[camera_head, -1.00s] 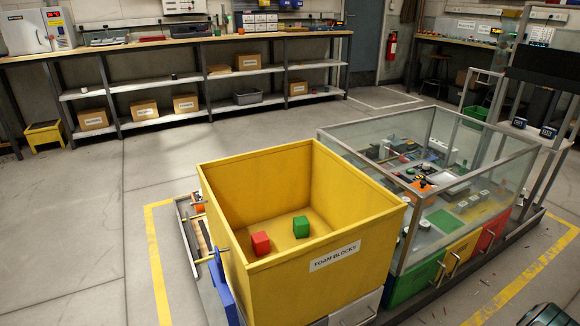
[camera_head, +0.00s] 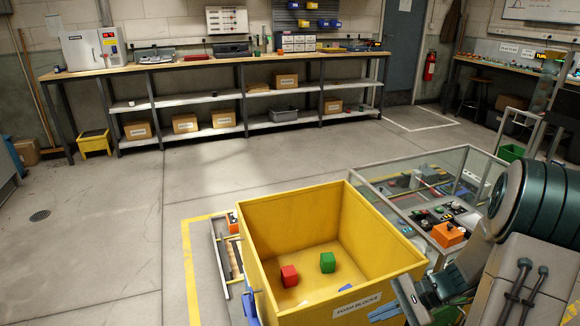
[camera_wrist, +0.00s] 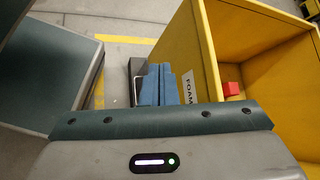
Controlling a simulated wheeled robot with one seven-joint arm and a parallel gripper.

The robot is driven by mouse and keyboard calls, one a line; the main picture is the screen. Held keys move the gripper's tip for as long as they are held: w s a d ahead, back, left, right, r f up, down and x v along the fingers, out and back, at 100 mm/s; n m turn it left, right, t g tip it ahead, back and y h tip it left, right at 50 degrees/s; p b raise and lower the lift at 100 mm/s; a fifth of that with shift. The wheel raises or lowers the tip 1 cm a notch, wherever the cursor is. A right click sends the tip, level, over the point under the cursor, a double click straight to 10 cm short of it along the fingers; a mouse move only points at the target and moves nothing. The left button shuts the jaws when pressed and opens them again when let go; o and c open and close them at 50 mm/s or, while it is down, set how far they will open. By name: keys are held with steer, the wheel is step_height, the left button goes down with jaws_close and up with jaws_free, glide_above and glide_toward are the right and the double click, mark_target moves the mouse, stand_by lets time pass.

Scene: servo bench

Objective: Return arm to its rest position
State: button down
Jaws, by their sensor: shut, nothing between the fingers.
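My arm comes in at the right of the head view, in front of the glass-walled case, with its lower parts over the right front corner of the yellow bin (camera_head: 290,222). In the wrist view my gripper (camera_wrist: 162,70) is shut and empty, its blue fingers side by side. There it appears left of the yellow bin (camera_wrist: 205,50), whose label is partly covered by my wrist housing. A red block (camera_head: 290,275) and a green block (camera_head: 327,262) lie apart on the bin floor. The red block (camera_wrist: 231,88) also shows in the wrist view.
The glass-walled case (camera_head: 390,170) stands right of the bin, with an orange part (camera_head: 447,234) inside. A long workbench (camera_head: 215,60) with boxes on its shelves runs along the back wall. The floor at left is mostly clear.

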steer(key=s+a+r+n+t+h+p, duration=0.1)
steer(key=s+a+r+n+h+p, duration=0.1)
steer(key=r, duration=0.8)
steer(key=s+a+r+n+h+p, duration=0.2)
steer(key=s+r+n+h+p, duration=0.3)
steer(key=r+p, duration=0.3)
steer(key=s+a+r+n+t+h+p, duration=0.1)
steer(key=s+a+r+n+h+p, duration=0.1)
steer(key=r, duration=1.1)
steer(key=s+n+h+p, duration=0.1)
steer(key=s+n+p, duration=0.1)
steer(key=n+p, duration=0.1)
steer(key=shift+r+t+h, duration=0.2)
steer(key=shift+t+h, duration=0.1)
